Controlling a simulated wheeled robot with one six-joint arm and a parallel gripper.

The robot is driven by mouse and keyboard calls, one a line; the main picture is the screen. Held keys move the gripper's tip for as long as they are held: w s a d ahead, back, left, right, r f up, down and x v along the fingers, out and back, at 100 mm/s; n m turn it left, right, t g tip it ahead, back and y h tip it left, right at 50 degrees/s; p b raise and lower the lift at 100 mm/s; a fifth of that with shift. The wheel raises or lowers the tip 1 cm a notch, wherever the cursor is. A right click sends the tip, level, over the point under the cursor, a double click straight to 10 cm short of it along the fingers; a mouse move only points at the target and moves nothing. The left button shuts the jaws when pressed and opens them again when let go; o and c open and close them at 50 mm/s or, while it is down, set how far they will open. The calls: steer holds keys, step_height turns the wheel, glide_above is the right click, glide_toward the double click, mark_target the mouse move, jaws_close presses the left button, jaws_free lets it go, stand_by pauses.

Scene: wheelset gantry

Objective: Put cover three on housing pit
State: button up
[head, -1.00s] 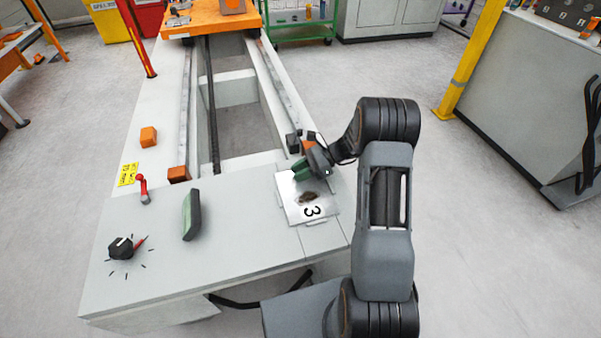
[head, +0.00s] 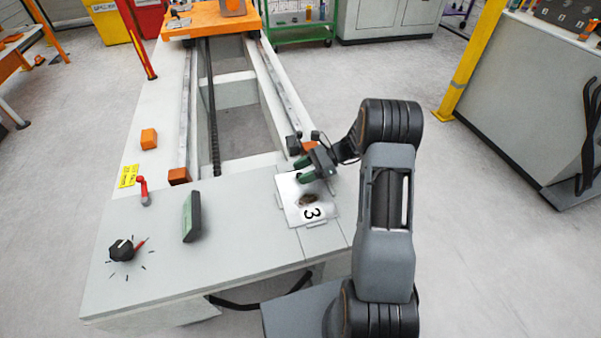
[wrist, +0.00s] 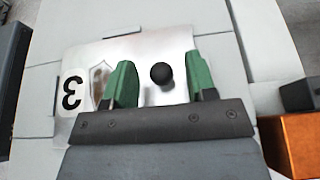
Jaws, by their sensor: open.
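Cover three is a shiny metal plate (head: 291,205) with a black 3 on a white label. It lies flat on the right side of the grey bench top; what is under it is hidden. In the wrist view, the plate (wrist: 150,50) has a round black knob (wrist: 161,73). My gripper (head: 303,170) is over the far part of the plate. Its green fingers (wrist: 158,65) are open, one on each side of the knob in the picture, with a gap to both. I cannot make out an open housing pit.
A dark green block (head: 192,216), a black dial (head: 122,249) and a red lever (head: 144,190) are left on the bench. Orange blocks (head: 179,176) stand along the rails. An orange carriage (head: 210,20) is at the far end.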

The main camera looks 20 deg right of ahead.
steer(key=p+v, duration=0.2)
steer(key=v, duration=0.8)
steer(key=shift+d+r, duration=0.15)
steer(key=s+a+r+n+t+h, duration=0.1)
steer(key=s+a+r+n+h, duration=0.4)
steer(key=s+n, duration=0.4)
steer(key=s+a+r+n+t+h, duration=0.2)
steer(key=s+a+r+n+h, duration=0.3)
steer(key=s+n+h, duration=0.3)
steer(key=shift+s+r+n+h, duration=0.3)
steer(key=shift+s+r+n, duration=0.2)
steer(key=shift+s+r, duration=0.55)
steer(key=shift+s+a+f, duration=0.1)
steer(key=shift+s, duration=0.1)
